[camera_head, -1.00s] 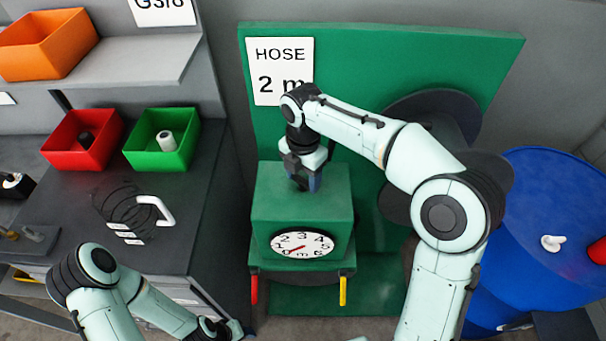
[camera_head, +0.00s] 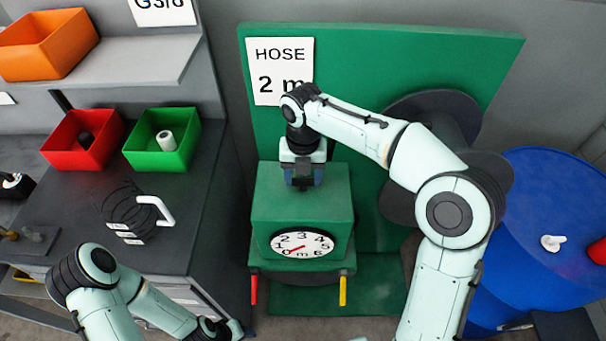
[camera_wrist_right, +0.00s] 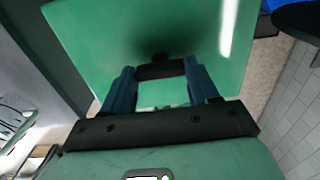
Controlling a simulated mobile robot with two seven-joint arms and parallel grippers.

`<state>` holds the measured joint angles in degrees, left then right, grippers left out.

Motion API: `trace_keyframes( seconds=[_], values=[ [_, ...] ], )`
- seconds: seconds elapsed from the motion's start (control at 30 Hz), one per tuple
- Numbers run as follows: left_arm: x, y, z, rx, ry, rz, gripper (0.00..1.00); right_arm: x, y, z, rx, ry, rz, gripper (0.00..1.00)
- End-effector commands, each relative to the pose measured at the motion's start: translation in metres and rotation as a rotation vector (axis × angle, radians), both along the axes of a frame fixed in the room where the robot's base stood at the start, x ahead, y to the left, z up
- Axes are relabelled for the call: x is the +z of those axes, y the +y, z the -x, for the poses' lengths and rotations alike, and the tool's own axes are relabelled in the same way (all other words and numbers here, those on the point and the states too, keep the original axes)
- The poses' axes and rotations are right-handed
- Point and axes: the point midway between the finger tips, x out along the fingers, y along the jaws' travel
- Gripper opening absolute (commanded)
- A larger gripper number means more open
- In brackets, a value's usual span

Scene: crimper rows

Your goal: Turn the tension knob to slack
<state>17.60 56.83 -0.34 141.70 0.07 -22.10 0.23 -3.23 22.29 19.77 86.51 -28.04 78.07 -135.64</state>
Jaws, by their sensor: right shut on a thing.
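The green machine box (camera_head: 300,212) stands in front of the green panel, with a white dial (camera_head: 302,244) on its front. The dial has a red needle pointing to the lower left. My right gripper (camera_head: 302,184) points down onto the top of the box; its blue fingers (camera_wrist_right: 163,88) show in the right wrist view. They are shut on a dark knob (camera_wrist_right: 160,70) on the box top, mostly hidden in the head view. I cannot read any tension marking. My left gripper (camera_head: 228,330) is at the bottom edge, only partly seen.
A red lever (camera_head: 254,289) and a yellow lever (camera_head: 343,291) hang below the box. A dark reel stands behind my right arm. A blue drum (camera_head: 540,220) is at the right. A bench at the left holds a red bin (camera_head: 70,155), a green bin (camera_head: 150,158) and a coiled hose (camera_head: 130,210).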

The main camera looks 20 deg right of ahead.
Motion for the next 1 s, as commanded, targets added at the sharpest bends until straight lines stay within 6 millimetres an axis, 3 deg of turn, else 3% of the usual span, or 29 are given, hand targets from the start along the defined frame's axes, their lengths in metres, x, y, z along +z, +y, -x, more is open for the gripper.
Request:
trace_keyframes(
  seconds=[0.47,0.5,0.57,0.87,1.0],
  values=[
    [0.000,0.000,0.000,0.000,0.000,0.000,0.52,0.001,0.000,0.000,0.014,-0.002,0.001,0.29],
    [0.000,0.000,0.000,0.000,0.000,0.000,0.52,0.001,0.000,0.000,0.014,-0.002,0.001,0.69],
    [0.000,0.000,0.000,0.000,0.000,0.000,0.52,0.001,0.000,0.000,0.014,-0.002,0.001,0.85],
    [0.000,0.000,0.000,0.000,0.000,0.000,0.52,0.001,0.000,0.000,0.013,-0.001,0.000,0.85],
    [0.000,0.000,0.000,0.000,0.000,0.000,0.52,0.013,0.000,-0.001,0.012,-0.003,-0.001,0.85]
  ],
)
